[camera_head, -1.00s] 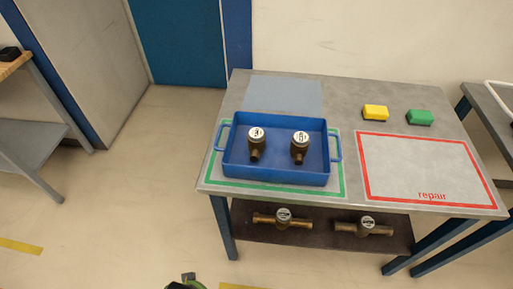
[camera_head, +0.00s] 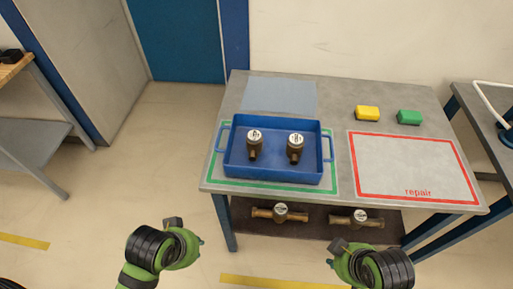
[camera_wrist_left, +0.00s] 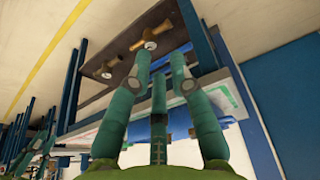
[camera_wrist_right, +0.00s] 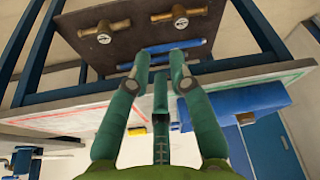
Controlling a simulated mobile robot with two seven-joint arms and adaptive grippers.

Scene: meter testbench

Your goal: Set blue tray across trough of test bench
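The blue tray (camera_head: 271,179) lies flat on the grey table, inside a green outline, with a handle at each end. My left gripper (camera_head: 200,242) is in front of the table, low and left of the tray. My right gripper (camera_head: 331,262) is in front of the table, low and right of the tray. Both are apart from the tray. The wrist views show the left fingers (camera_wrist_left: 160,60) and right fingers (camera_wrist_right: 160,62) spread and empty. I cannot make out a trough.
A red "repair" outline (camera_head: 413,166) is empty. A yellow block (camera_head: 367,113) and a green block (camera_head: 409,117) lie behind it. A grey-blue patch (camera_head: 280,94) is clear. Two meters (camera_head: 281,212) lie on the lower shelf. Another table (camera_head: 480,116) stands at right.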

